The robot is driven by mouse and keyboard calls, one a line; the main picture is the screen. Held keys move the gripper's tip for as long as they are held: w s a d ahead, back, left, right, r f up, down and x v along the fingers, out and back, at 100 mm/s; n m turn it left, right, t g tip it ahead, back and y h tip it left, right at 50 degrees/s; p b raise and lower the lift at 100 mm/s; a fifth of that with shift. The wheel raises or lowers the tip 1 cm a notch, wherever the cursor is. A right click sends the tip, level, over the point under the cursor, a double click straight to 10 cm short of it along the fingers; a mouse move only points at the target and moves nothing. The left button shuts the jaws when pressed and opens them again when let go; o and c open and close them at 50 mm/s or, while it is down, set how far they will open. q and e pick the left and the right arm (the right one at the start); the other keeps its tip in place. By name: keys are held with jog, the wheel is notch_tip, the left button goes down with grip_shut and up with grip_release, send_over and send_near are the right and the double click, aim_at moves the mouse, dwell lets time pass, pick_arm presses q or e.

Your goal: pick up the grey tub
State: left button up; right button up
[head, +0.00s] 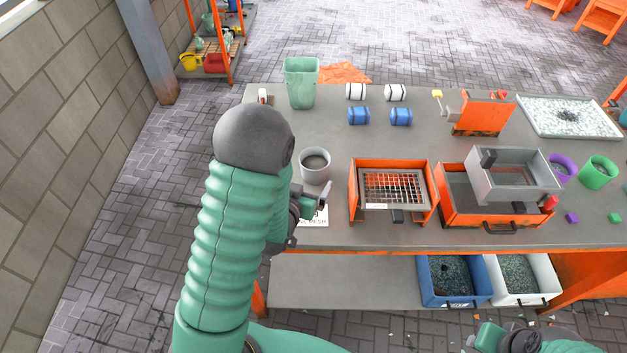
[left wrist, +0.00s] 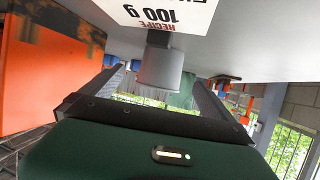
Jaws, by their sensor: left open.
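The grey tub (head: 315,178) stands upright on the grey table, just right of my left arm, with dark grey material inside. My left gripper (head: 322,191) is at the tub's near side, low over the table, open and empty. In the left wrist view the tub (left wrist: 160,72) appears upside down, ahead of and between the two spread fingers (left wrist: 150,92). I see no finger touching it. Of my right arm only a part shows at the bottom right of the head view, and its fingers are not visible.
A recipe card (head: 316,218) lies beside my left gripper. An orange-framed sieve (head: 432,192) stands right of the tub, with a grey box (head: 482,182) over an orange tray (head: 453,219) beyond. A green bin (head: 300,85) and blue rollers (head: 358,116) stand farther back.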

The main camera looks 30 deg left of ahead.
aim_at(318, 162)
pick_arm(q)
jog(key=shift+w+d+f+b, duration=0.25)
jog(key=shift+w+f+b, duration=0.35)
jog(key=shift+b, duration=3)
jog(key=shift+w+a+r+p, duration=0.2)
jog(key=shift+w+p, duration=0.2)
jog(key=shift+w, duration=0.1)
jog(key=x, duration=0.3)
jog(key=a+x, duration=0.1)
jog(key=x, duration=0.2)
jog(key=shift+a+f, duration=0.15)
jog(key=shift+w, duration=0.35)
jog(key=shift+c, duration=0.9)
jog(key=c, duration=1.4)
